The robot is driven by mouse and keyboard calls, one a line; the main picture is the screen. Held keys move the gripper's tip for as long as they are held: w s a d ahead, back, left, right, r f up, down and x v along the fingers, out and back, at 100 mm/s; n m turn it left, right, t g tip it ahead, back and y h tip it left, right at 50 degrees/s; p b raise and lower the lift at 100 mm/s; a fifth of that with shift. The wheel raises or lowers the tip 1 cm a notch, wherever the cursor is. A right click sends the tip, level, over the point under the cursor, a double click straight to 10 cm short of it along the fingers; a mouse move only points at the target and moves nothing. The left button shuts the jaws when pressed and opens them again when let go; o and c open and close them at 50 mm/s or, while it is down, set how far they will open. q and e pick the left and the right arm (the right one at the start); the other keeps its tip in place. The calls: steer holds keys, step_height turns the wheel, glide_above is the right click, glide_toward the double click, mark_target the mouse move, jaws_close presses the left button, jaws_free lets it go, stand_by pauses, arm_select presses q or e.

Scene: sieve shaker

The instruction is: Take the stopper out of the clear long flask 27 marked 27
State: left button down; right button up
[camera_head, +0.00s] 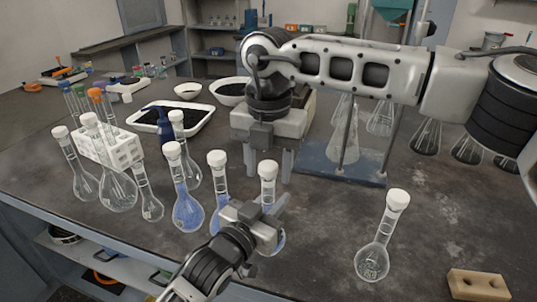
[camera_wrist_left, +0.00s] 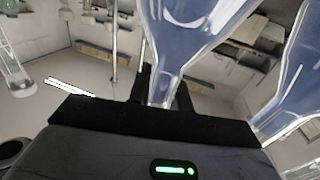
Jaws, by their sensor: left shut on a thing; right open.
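My left gripper (camera_head: 266,207) is shut on the neck of a long flask (camera_head: 268,190) with a white stopper (camera_head: 268,169). In the left wrist view the neck (camera_wrist_left: 163,88) sits between the dark fingers, and the flask's body looks bluish. My right gripper (camera_head: 268,162) is open, its fingers either side of the stopper in the picture; I cannot tell whether they are at its depth. A clear stoppered flask (camera_head: 373,258) stands alone at the right. More clear stoppered flasks (camera_head: 85,184) stand at the left. No number 27 is readable.
Blue-tinted stoppered flasks (camera_head: 188,212) stand left of my left gripper. A white rack (camera_head: 112,152) stands among the left flasks. A blue-based stand (camera_head: 325,168) with glassware is behind my right gripper. A tan block (camera_head: 478,285) lies at the front right.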

arm_select(q)
steer(key=shift+f, duration=0.1)
arm_select(e)
steer(key=c, duration=1)
steer(key=n, duration=1.3)
steer(key=shift+n, duration=0.3)
steer(key=n, duration=0.7)
steer(key=shift+r, duration=0.1)
steer(key=n, duration=0.4)
steer(key=shift+n, duration=0.4)
steer(key=n, duration=0.3)
steer(key=shift+r, duration=0.2)
